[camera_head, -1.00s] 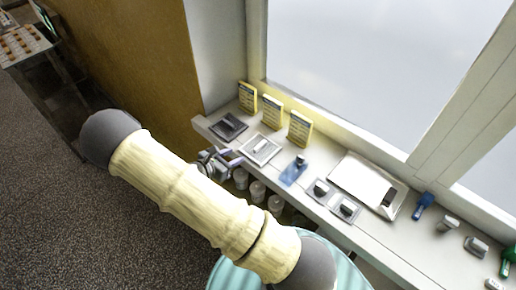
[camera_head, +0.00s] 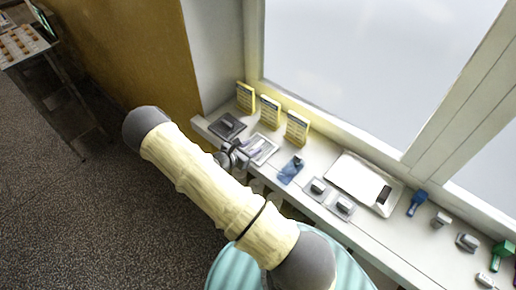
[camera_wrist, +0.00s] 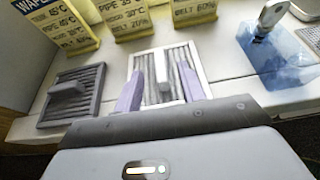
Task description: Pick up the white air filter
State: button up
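The white air filter (camera_wrist: 200,62) lies on the sill, a square white frame around grey pleats with a raised pale grip bar (camera_wrist: 161,68) in its middle. In the head view the filter (camera_head: 268,151) is partly hidden by my gripper (camera_head: 243,151). In the wrist view my gripper (camera_wrist: 160,88) is open, its two lilac fingers apart in front of the filter's near part. The grip bar appears between the fingers, with gaps on both sides. I cannot tell how high the fingers are above the filter.
A dark grey filter (camera_wrist: 72,96) lies to the left, a blue item (camera_wrist: 283,62) to the right. Yellow cards (camera_head: 270,112) stand behind. Farther right on the sill (camera_head: 370,236) are small grey parts (camera_head: 342,206), a white tray (camera_head: 350,178) and a blue tool (camera_head: 416,203).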

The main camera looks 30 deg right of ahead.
aim_at(257, 145)
jog(key=p+x, duration=0.2)
jog(key=x, duration=0.3)
jog(key=shift+f, duration=0.15)
grip_shut()
